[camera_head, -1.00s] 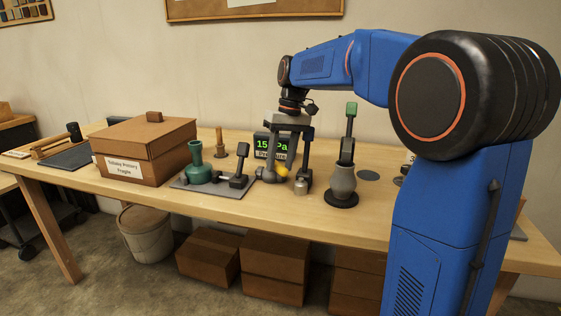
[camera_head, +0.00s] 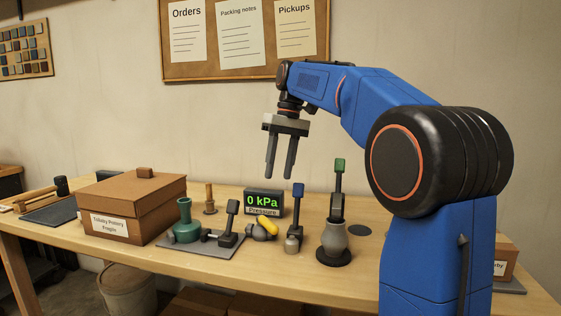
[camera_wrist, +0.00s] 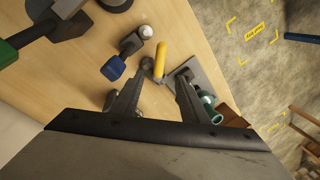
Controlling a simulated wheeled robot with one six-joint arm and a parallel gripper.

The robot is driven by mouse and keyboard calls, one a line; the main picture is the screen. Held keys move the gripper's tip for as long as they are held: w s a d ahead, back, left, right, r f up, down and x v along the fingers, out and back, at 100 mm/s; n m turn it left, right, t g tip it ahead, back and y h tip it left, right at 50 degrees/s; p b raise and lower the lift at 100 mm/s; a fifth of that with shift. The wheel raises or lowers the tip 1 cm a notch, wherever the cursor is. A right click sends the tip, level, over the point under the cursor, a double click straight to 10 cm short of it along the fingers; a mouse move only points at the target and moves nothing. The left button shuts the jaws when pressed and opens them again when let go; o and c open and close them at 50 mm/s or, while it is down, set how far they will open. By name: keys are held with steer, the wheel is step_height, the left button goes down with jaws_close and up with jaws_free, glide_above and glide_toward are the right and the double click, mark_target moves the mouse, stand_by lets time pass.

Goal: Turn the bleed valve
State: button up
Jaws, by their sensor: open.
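The bleed valve, with its yellow handle (camera_head: 268,227) and grey body, stands on the bench in front of the pressure display (camera_head: 263,202), which reads 0 kPa. In the wrist view the yellow handle (camera_wrist: 161,60) lies between the fingertips in the picture. My gripper (camera_head: 280,177) is open and empty, raised above the bench over the display and valve, with its fingers pointing down. It also shows in the wrist view (camera_wrist: 165,69). It touches nothing.
A blue-topped lever (camera_head: 297,192) stands just right of the valve.

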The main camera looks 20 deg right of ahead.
mark_target(267, 224)
steer(key=shift+d+r, duration=0.2)
steer(key=shift+r, duration=0.9)
steer(key=shift+a+f, duration=0.1)
steer(key=shift+f, duration=0.05)
steer(key=c, duration=0.8)
steer(key=a+f+n+h, duration=0.1)
steer(key=a+f+n, duration=0.1)
steer(key=a+n, duration=0.1)
steer(key=s+a+f+n+h, duration=0.1)
steer(key=a+f+n+h, duration=0.1)
steer(key=a+n, duration=0.1)
steer(key=a+f+n+h, duration=0.2)
steer(key=a+n, duration=0.1)
steer(key=shift+s+a+f+g, duration=0.1)
steer(key=shift+s+a+g, duration=0.15)
steer(key=shift+g, duration=0.15)
jaws_close()
steer(key=s+a+f+n+t+h, duration=0.2)
steer(key=a+n+h, duration=0.3)
steer(key=a+n, duration=0.35)
steer(key=shift+n, duration=0.25)
steer(key=x, duration=0.7)
steer(key=w+d+r+x, duration=0.1)
steer(key=x, duration=0.3)
steer(key=shift+w+d+f, duration=0.1)
steer(key=shift+d+f, duration=0.05)
steer(key=shift+d, duration=0.1)
steer(key=shift+w+d+f+t, duration=0.15)
steer(key=shift+d+t, duration=0.15)
steer(key=shift+d, duration=0.55)
